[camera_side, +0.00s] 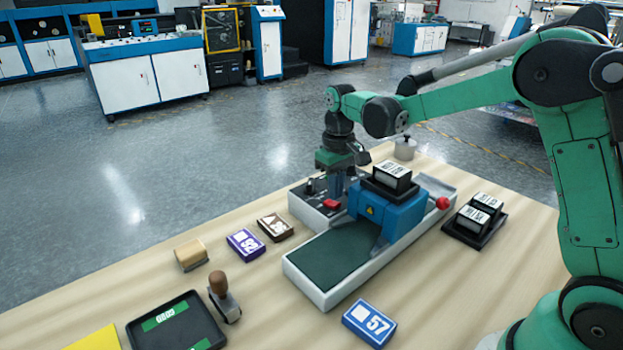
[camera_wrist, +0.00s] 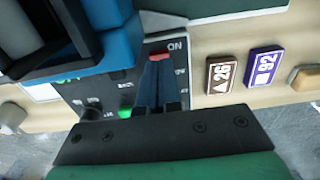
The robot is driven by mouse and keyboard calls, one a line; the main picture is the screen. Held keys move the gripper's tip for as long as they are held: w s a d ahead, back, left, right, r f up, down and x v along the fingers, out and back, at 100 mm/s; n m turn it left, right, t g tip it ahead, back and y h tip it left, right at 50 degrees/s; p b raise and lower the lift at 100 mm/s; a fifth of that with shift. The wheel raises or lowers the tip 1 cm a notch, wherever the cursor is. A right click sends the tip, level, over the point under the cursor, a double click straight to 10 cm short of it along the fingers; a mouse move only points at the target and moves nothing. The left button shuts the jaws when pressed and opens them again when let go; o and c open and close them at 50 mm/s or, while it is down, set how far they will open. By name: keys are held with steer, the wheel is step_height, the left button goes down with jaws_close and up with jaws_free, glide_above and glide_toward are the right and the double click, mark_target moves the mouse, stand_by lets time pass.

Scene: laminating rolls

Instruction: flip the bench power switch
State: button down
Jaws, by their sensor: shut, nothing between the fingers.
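The bench power switch is a red rocker (camera_side: 331,204) on the dark top of a white control box (camera_side: 310,212). In the wrist view the red rocker (camera_wrist: 160,57) sits beside the word ON. My gripper (camera_side: 336,192) points down over the box. In the wrist view its fingers (camera_wrist: 159,70) are together and empty, with their tips right at the rocker. I cannot tell whether they touch it. The tips hide part of the rocker, so its tilt is unclear. A green spot (camera_wrist: 126,113) shows on the panel.
A blue press unit (camera_side: 392,212) with a green bed (camera_side: 340,257) stands close to the right of my gripper. A red knob (camera_side: 442,203) sticks out beyond it. Numbered blocks (camera_side: 245,244), a stamp (camera_side: 222,297) and a black tray (camera_side: 186,326) lie on the bench.

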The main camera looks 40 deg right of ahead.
mark_target(336, 205)
steer(key=shift+f, duration=0.8)
stand_by(0.4)
steer(key=shift+r, duration=3.55)
steer(key=shift+s, duration=0.1)
steer(key=s+a+t, duration=0.4)
steer(key=s+t, duration=0.3)
steer(key=s, duration=0.5)
steer(key=shift+s+a, duration=0.15)
steer(key=shift+a, duration=0.25)
